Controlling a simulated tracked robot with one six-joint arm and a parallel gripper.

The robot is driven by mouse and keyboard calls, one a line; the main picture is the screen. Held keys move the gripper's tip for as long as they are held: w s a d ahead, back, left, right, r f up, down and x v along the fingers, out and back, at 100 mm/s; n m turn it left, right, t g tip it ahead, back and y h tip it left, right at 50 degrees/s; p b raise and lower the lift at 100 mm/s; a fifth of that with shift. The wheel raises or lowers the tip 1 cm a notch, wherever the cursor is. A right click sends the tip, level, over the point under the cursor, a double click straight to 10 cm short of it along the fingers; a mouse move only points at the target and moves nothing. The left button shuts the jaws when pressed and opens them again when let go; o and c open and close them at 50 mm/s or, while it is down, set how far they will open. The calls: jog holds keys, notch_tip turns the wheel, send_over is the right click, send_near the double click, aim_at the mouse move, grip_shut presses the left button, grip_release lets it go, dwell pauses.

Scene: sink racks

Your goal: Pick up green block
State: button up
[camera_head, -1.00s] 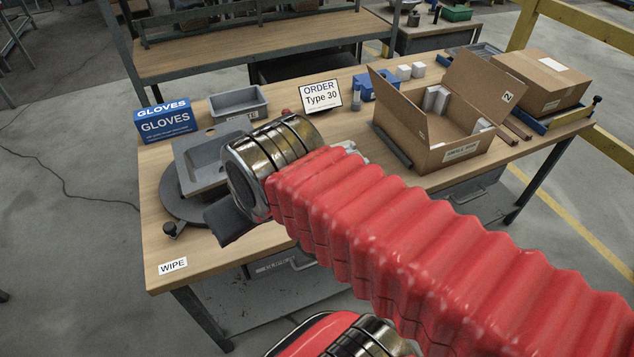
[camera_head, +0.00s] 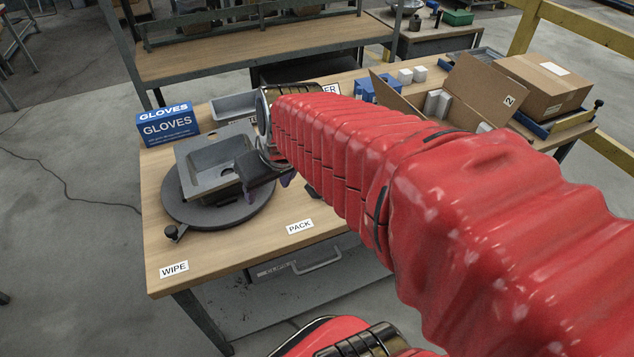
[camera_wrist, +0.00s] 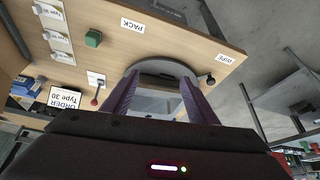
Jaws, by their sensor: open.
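A small green block (camera_wrist: 93,38) lies on the wooden bench top (camera_wrist: 165,45) in the wrist view, near the PACK label (camera_wrist: 132,25). In the head view I cannot see the block; my red arm covers much of the bench. My gripper (camera_wrist: 160,78) has two purple fingers spread apart, with nothing held between them. The block lies up and left of the fingers in the wrist view, apart from them. In the head view only a bit of purple finger shows beside the sink.
A grey sink (camera_head: 213,165) sits on a round dark turntable (camera_head: 215,215) beside my gripper. A blue gloves box (camera_head: 168,125), a grey bin (camera_head: 234,105) and an open carton (camera_head: 475,90) stand further back. The front left bench, by the WIPE label (camera_head: 174,269), is clear.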

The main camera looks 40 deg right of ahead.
jog(key=w+d+f+m, duration=0.1)
jog(key=d+f, duration=0.4)
jog(key=d, duration=0.6)
jog(key=w+d+f+m, duration=0.1)
jog(key=w+d+f, duration=0.1)
jog(key=d+f, duration=0.4)
jog(key=d, duration=0.4)
jog(key=shift+w+d+g+h, duration=0.2)
jog(key=shift+d+g+h, duration=0.15)
jog(key=shift+g+h, duration=0.05)
jog(key=shift+f, duration=0.1)
jog(key=shift+x, duration=4.2)
jog(key=shift+w, duration=0.15)
jog(key=shift+x, duration=2.55)
jog(key=shift+d, duration=0.1)
jog(key=c, duration=1.2)
